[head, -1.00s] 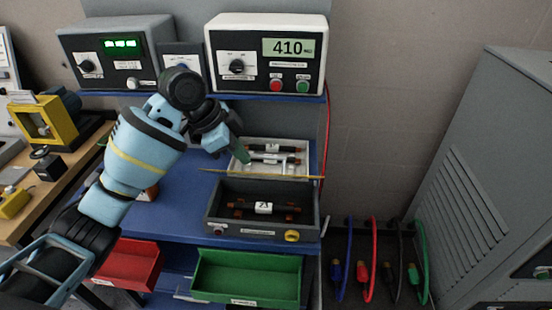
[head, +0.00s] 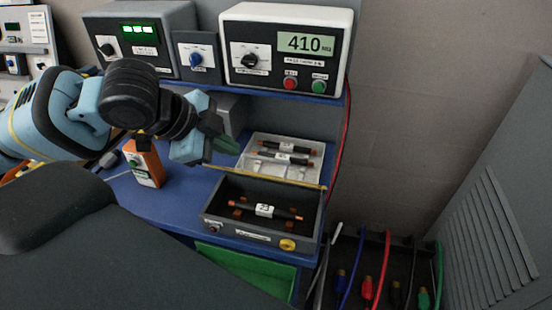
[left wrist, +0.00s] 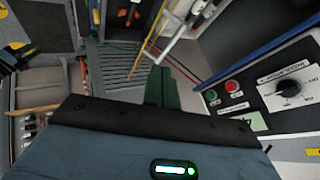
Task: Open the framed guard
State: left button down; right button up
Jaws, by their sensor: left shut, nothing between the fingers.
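A dark grey open-topped box (head: 229,229) stands on the blue bench, with a labelled black cable piece (head: 264,210) inside. A thin yellow strip (head: 275,180) runs along the box's far edge; it looks like the guard's frame seen nearly edge-on, and I cannot make out a panel. The strip also shows in the left wrist view (left wrist: 148,45). My left gripper (head: 225,145), with green fingers, is shut and empty just beyond the strip's left end. Its shut fingers (left wrist: 160,88) show in the left wrist view. I cannot tell whether they touch the strip. My right gripper is not in view.
A pale tray (head: 248,168) with cable pieces lies behind the box. An orange box (head: 146,165) stands to the left. The 410 meter (head: 288,50) stands on the shelf above. A green bin (head: 250,268) sits below. Coloured leads (head: 380,270) hang at right.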

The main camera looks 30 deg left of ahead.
pick_arm(q)
jog(key=shift+s, duration=0.15)
jog(key=x, duration=0.9)
jog(key=shift+f, duration=0.2)
jog(key=shift+w+f, duration=0.2)
jog(key=shift+w, duration=0.05)
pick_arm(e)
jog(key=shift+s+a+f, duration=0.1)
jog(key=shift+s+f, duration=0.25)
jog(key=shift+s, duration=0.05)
pick_arm(q)
jog(key=shift+w, duration=0.2)
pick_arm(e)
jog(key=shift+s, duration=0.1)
